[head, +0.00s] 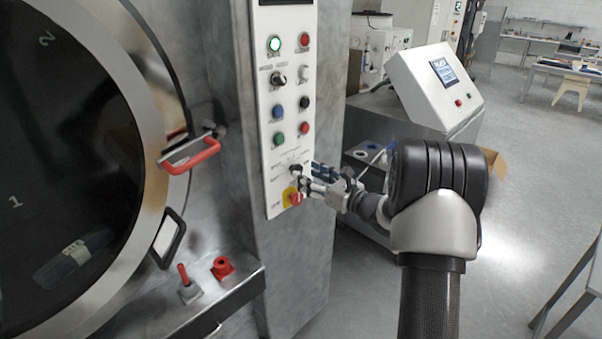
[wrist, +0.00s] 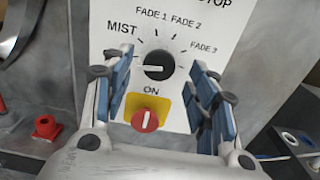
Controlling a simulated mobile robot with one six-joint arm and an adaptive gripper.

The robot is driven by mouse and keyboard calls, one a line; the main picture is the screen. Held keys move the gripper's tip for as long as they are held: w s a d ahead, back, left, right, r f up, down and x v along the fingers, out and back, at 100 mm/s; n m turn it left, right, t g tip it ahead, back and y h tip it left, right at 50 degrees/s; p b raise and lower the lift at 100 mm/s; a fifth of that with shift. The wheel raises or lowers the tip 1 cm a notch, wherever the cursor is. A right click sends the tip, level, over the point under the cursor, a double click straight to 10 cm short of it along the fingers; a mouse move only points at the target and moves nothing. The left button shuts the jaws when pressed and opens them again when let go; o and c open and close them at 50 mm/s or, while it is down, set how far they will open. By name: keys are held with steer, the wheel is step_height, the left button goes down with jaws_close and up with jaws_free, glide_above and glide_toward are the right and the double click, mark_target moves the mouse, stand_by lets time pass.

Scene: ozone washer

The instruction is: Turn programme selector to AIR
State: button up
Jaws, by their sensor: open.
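A round black selector knob (wrist: 158,65) sits on the white control panel (wrist: 112,20) in the wrist view. Its white pointer mark points left. The labels MIST, FADE 1, FADE 2 and FADE 3 lie around it; I see no AIR label, and the left finger may cover part of the dial. A red switch on a yellow plate (wrist: 162,104), labelled ON, is below the knob. My gripper (head: 311,179) is open at the lower part of the panel. Its blue-padded fingers stand either side of the knob in the wrist view, apart from it as far as I can tell.
Higher on the panel are several buttons, a lit green lamp (head: 274,44) and another black selector (head: 278,79). A round door (head: 152,130) with a red handle (head: 190,156) is to the left. A white console (head: 435,85) stands behind my arm.

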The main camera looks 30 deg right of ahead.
mark_target(298, 170)
steer(key=shift+x, duration=1.8)
steer(key=shift+c, duration=0.5)
steer(key=c, duration=0.9)
